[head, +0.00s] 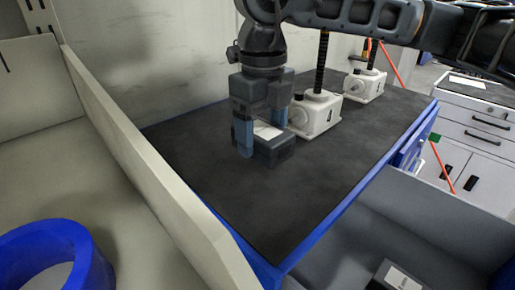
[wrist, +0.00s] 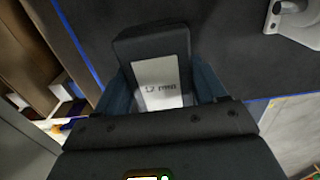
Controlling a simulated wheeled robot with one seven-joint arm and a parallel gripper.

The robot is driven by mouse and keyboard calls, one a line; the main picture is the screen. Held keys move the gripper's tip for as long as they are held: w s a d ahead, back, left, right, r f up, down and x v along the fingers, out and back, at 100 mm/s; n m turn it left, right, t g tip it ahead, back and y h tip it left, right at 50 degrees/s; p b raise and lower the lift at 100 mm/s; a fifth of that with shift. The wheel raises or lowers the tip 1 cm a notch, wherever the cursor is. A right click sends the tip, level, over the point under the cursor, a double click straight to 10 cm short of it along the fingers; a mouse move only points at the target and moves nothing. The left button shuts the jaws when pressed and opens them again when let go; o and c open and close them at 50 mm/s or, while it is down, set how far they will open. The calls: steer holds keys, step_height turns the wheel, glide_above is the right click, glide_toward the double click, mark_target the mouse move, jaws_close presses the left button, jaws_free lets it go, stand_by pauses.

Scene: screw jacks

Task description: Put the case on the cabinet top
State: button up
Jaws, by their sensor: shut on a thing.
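The case is a dark grey box with a white printed label, seen in the head view (head: 280,153) and the wrist view (wrist: 150,43). My gripper (head: 262,138) points down with its blue fingers on opposite sides of the case, shut on it. The fingers partly hide the case. The case is over a black top with a blue edge (head: 290,205); I cannot tell whether it touches that top or hangs just above it. A white cabinet (head: 470,125) with drawers, doors and a dark top stands at the far right.
Two white screw jacks with black threaded posts, a nearer one (head: 316,115) and a farther one (head: 366,86), stand behind the case. A cream panel (head: 150,170) borders the black top at left. A blue ring (head: 50,245) and another dark labelled box (head: 397,277) lie in front.

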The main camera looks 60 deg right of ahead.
mark_target(256, 158)
steer(key=shift+w+a+f, duration=0.2)
steer(key=shift+a+f, duration=0.15)
steer(key=shift+a, duration=0.2)
steer(key=shift+f+p, duration=0.5)
steer(key=shift+f, duration=1.5)
steer(key=shift+f, duration=0.15)
steer(key=o, duration=1.3)
step_height(256, 158, up, 12)
steer(key=shift+r+b, duration=0.15)
steer(key=shift+b, duration=0.4)
